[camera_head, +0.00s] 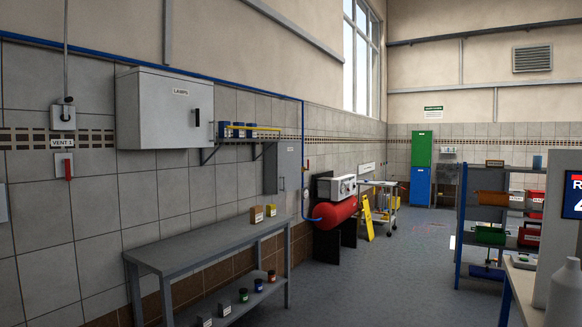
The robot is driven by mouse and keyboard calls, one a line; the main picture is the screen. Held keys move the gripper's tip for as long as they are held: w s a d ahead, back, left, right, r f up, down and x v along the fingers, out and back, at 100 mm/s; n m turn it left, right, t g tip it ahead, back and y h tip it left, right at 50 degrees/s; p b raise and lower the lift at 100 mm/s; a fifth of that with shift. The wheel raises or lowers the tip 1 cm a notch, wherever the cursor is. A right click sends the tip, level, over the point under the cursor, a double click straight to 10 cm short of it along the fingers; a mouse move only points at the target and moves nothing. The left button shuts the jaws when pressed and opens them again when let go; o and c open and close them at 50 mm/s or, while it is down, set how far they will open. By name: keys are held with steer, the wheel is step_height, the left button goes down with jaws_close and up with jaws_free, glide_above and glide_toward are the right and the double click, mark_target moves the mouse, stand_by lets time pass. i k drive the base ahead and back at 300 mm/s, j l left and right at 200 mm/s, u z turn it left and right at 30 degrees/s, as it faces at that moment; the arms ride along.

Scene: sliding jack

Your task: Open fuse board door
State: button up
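A grey wall cabinet labelled "LAMPS" (160,105) hangs on the tiled wall at the upper left. I take it for the fuse board, though its label does not say so. Its door is shut, and a black upright handle (197,117) sits near the door's right edge. A second, narrower grey box (289,167) is on the same wall farther along, below the shelf end; its marking is too small to read. My gripper is not in view.
A grey two-level bench (190,250) stands against the wall below the cabinet, with small boxes and cans on it. A wall shelf (262,137) is right of the cabinet. A red compressor (334,213) and yellow sign (367,217) stand beyond. The middle floor (385,275) is clear; racks stand right.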

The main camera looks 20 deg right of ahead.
mark_target(289, 154)
steer(key=i+z, duration=0.3)
steer(key=i, duration=2.65)
steer(key=i+u, duration=0.1)
steer(key=i, duration=0.4)
steer(key=i+l+u, duration=0.1)
steer(key=i, duration=0.4)
steer(key=i+l, duration=0.15)
steer(key=i, duration=0.3)
steer(key=i+l+u, duration=0.15)
steer(key=i, duration=0.35)
steer(key=i+l+u, duration=0.1)
steer(key=i, duration=0.4)
